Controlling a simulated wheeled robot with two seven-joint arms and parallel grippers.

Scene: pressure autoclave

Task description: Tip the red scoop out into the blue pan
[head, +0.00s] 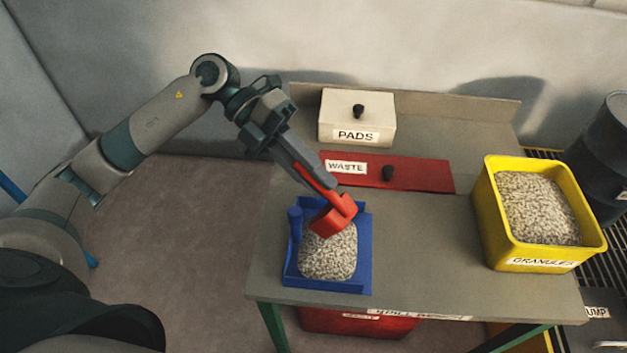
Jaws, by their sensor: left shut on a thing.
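My left gripper (310,178) is shut on the handle of the red scoop (335,215). The scoop is over the back part of the blue pan (290,276) and looks tilted, with its mouth hidden from this view. The blue pan sits at the left front of the bench and has an upright blue handle at its left side. A heap of pale granules (328,252) lies in the pan, just below and in front of the scoop. I cannot tell whether granules are left in the scoop. My right gripper is not in view.
A yellow bin of granules (490,235) stands at the bench's right. Behind the pan are a red waste lid (425,176) with a black knob and a white pads box (335,108). The bench middle (420,230) is clear. A dark drum (605,150) stands far right.

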